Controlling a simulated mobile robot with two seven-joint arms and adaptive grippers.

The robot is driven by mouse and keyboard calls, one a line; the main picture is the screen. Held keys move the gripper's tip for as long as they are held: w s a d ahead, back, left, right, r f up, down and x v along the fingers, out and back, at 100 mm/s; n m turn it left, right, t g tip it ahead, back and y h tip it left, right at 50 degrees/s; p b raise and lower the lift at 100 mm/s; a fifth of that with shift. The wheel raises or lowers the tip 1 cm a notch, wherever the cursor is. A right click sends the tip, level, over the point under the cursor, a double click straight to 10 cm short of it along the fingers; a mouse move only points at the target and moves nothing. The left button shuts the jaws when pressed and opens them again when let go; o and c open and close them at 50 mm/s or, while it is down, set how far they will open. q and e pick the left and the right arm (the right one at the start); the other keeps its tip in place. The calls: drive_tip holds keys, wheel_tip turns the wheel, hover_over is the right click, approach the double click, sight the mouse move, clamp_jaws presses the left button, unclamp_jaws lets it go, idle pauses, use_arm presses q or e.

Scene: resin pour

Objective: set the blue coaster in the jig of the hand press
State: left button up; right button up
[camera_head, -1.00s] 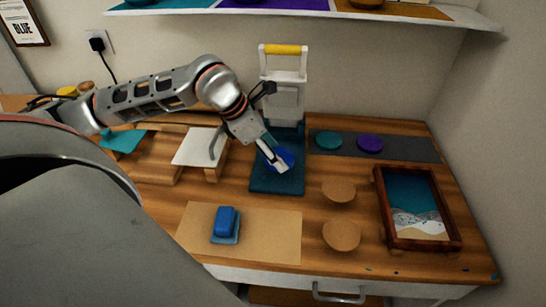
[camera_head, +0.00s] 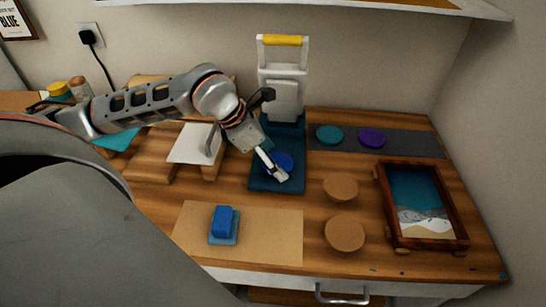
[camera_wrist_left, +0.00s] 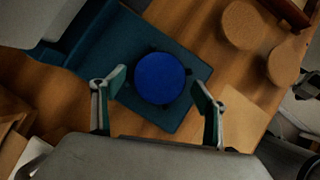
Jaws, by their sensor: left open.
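The blue coaster (camera_head: 284,159) lies on the teal base (camera_head: 262,184) of the hand press (camera_head: 285,97). In the left wrist view the coaster (camera_wrist_left: 160,78) looks flat, with several small dark jig tabs around its rim. My left gripper (camera_head: 275,173) is over the press base and partly hides the coaster in the head view. In the left wrist view its two fingers (camera_wrist_left: 158,84) are spread apart, one to each side of the coaster, with gaps to its rim. I cannot tell their exact height above the base.
Teal (camera_head: 329,133) and purple (camera_head: 372,138) discs lie on a grey strip to the right. Two cork coasters (camera_head: 340,187) and a framed tray (camera_head: 462,240) stand nearer. A blue block (camera_head: 224,220) sits on a tan mat (camera_head: 275,235). A white board (camera_head: 190,145) rests left.

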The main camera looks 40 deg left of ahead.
use_arm(q)
drive_tip(key=p+v, duration=0.1)
drive_tip(key=v, duration=1.1)
drive_tip(key=shift+r, duration=0.1)
idle(0.4)
